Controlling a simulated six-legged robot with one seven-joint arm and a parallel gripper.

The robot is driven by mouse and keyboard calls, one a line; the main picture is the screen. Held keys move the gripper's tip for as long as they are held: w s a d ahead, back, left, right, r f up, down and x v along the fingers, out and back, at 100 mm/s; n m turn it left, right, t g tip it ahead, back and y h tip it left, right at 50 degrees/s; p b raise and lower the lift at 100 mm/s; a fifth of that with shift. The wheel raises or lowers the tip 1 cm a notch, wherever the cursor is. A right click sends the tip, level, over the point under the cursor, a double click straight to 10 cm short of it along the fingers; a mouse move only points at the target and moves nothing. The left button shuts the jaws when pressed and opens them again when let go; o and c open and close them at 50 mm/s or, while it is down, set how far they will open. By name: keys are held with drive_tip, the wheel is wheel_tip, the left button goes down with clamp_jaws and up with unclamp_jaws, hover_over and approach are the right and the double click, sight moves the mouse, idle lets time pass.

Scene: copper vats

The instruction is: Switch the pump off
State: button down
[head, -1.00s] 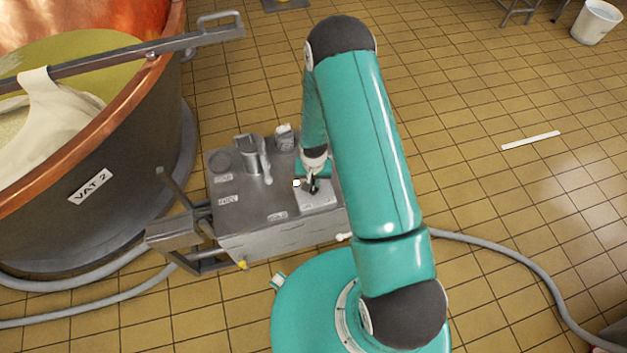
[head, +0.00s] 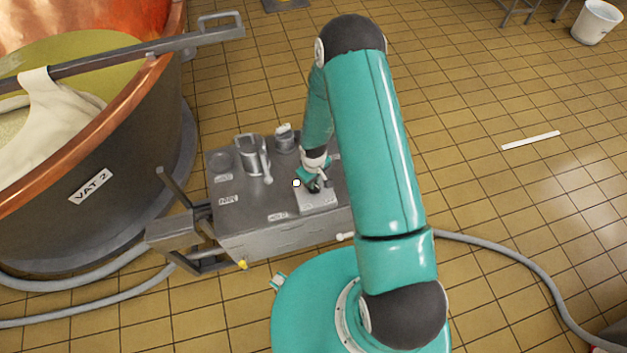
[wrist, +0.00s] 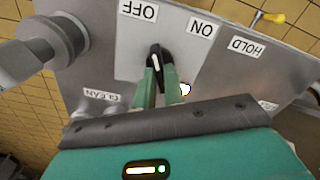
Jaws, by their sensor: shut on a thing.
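The pump switch is a black knob (wrist: 155,55) with a white line, set on a pale plate (wrist: 130,62) on a grey metal box. In the wrist view the plate carries an OFF label (wrist: 138,10) and an ON label (wrist: 202,28), both upside down. The white line points up the picture, slightly left, nearer OFF than ON. My gripper (wrist: 158,78) has its two green fingers shut on the knob, one on each side. In the head view my gripper (head: 316,184) is low over the plate (head: 319,203), and it mostly hides the knob.
The box top (head: 240,213) also holds a metal jug (head: 252,157) and a small container (head: 285,138). A large copper vat (head: 110,190) marked VAT 2 stands at left. Grey hoses (head: 500,252) lie on the tiled floor. A white bucket (head: 596,22) is far right.

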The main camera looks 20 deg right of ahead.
drive_tip(key=shift+n, duration=0.3)
drive_tip(key=c, duration=1.5)
unclamp_jaws()
drive_tip(key=shift+r, duration=0.15)
wheel_tip(320, 180, up, 14)
drive_tip(key=shift+f, duration=0.2)
